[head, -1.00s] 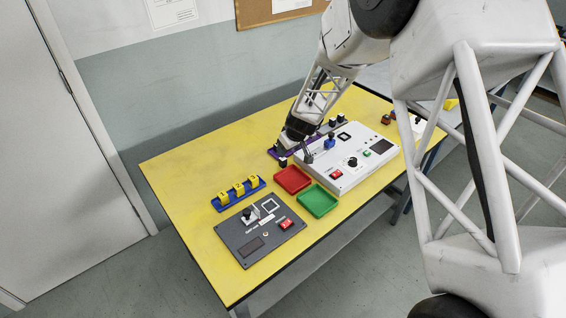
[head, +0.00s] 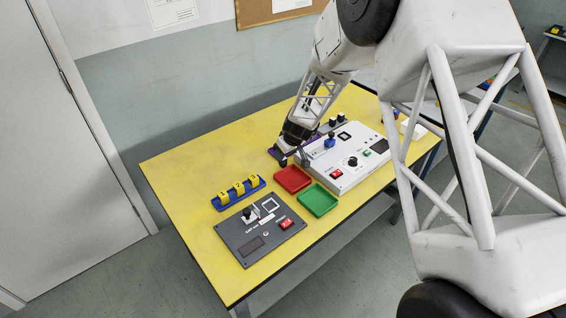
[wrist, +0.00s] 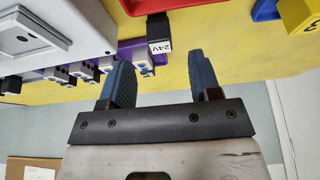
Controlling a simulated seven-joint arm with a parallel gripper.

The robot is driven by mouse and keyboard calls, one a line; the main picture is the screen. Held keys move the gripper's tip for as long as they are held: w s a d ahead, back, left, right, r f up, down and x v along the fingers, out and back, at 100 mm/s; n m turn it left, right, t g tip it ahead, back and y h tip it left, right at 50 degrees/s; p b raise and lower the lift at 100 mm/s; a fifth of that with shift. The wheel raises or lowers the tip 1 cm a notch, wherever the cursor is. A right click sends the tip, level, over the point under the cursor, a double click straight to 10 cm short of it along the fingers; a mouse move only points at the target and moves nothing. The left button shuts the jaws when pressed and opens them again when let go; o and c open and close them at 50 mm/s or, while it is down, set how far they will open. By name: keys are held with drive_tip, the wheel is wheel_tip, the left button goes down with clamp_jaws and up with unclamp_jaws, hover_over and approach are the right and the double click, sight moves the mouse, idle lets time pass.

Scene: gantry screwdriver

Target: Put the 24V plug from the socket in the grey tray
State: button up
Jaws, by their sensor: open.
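The 24V plug is a black block with a white "24V" label (wrist: 161,46) in the wrist view. It stands at the purple strip (wrist: 133,56); whether it is fully seated in a socket there, I cannot tell. My gripper (wrist: 160,62) is open, with its two blue fingers spread to either side of the plug's line. The plug is just beyond the fingertips, and nothing is held. In the head view my gripper (head: 294,148) is low over the purple strip at the back of the table, and it partly hides the strip. No grey tray can be made out.
A red tray (head: 292,180) and a green tray (head: 317,201) lie in front of the strip. A white control panel (head: 344,177) stands close right. A blue holder with yellow blocks (head: 238,193) and a dark grey panel (head: 256,232) are left. Yellow table is clear between them.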

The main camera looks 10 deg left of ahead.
drive_tip(key=shift+f, duration=0.15)
drive_tip(key=shift+x, duration=2.45)
drive_tip(key=shift+c, duration=0.3)
drive_tip(key=c, duration=1)
clamp_jaws()
drive_tip(key=shift+r, duration=0.45)
wheel_tip(320, 180, up, 3)
drive_tip(key=shift+f, duration=0.1)
drive_tip(key=s+d, duration=0.1)
drive_tip(key=s, duration=0.4)
drive_tip(key=s+d, duration=0.2)
drive_tip(key=s, duration=0.3)
drive_tip(key=s+d+r, duration=0.1)
drive_tip(key=s+d, duration=0.1)
drive_tip(key=s, duration=0.3)
drive_tip(key=shift+s+r, duration=0.1)
drive_tip(key=shift+s, duration=0.05)
